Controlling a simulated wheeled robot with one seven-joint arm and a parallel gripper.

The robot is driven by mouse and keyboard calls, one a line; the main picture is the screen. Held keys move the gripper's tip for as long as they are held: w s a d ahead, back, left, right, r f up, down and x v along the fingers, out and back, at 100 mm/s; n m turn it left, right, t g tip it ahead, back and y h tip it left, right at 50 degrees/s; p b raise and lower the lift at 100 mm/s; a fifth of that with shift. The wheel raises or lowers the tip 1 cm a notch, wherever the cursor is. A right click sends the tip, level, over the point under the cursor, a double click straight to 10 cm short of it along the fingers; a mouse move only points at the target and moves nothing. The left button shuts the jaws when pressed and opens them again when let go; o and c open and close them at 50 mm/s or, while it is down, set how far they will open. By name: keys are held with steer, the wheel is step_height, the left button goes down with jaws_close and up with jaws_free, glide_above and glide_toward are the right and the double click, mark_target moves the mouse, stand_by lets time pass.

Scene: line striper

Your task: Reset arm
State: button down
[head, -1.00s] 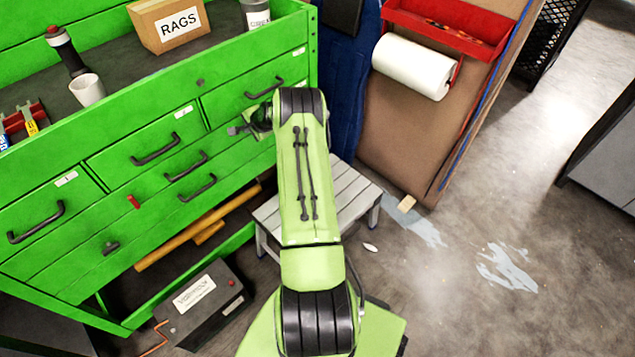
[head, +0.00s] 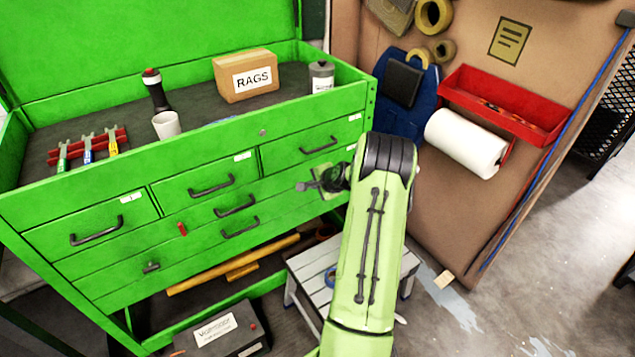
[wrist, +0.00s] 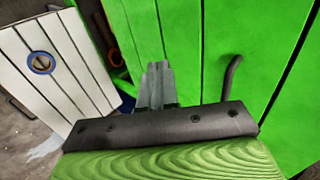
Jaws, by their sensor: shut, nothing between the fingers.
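My light green arm rises from the bottom of the head view, right of centre. My gripper (head: 306,186) is at its far end, pointing left in front of the green cabinet's drawer fronts. In the wrist view my gripper (wrist: 157,82) has its grey fingers together with nothing seen between them. The green tool cabinet (head: 140,160) fills the left of the head view. Its drawers look shut. In the wrist view a dark drawer handle (wrist: 231,75) is right of the fingers. I cannot tell whether the fingers touch the cabinet.
A grey slatted step stool (head: 310,268) with a blue ring stands below my arm. A RAGS box (head: 246,76), a white cup (head: 166,124) and a grey can (head: 321,77) stand on the cabinet top. A paper roll (head: 466,143) hangs at the right. Floor at lower right is clear.

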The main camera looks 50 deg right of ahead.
steer(key=shift+s+a+r, duration=0.1)
steer(key=shift+s+r, duration=0.15)
steer(key=shift+s, duration=0.05)
steer(key=w+a+r+n+y+p, duration=0.1)
steer(key=w+a+r+n+p, duration=0.3)
steer(key=a+r, duration=0.6)
steer(key=s+a+r+n+g+y, duration=0.1)
steer(key=s+a+r+n, duration=0.25)
steer(key=a+r, duration=0.4)
steer(key=s+a+r+n+g, duration=0.15)
steer(key=a+r+n, duration=0.35)
steer(key=a, duration=0.5)
steer(key=s+a+r+n, duration=0.1)
steer(key=s+a+n, duration=0.2)
steer(key=s, duration=0.4)
steer(key=s+a+r+n+p, duration=0.1)
steer(key=s+a+r+n, duration=0.1)
steer(key=s+a, duration=0.3)
steer(key=s+a+r+n+y+p, duration=0.1)
steer(key=s+a+n, duration=0.3)
steer(key=s, duration=0.6)
steer(key=shift+a+r+g, duration=0.45)
steer(key=shift+a+r, duration=0.15)
steer(key=shift+r, duration=0.05)
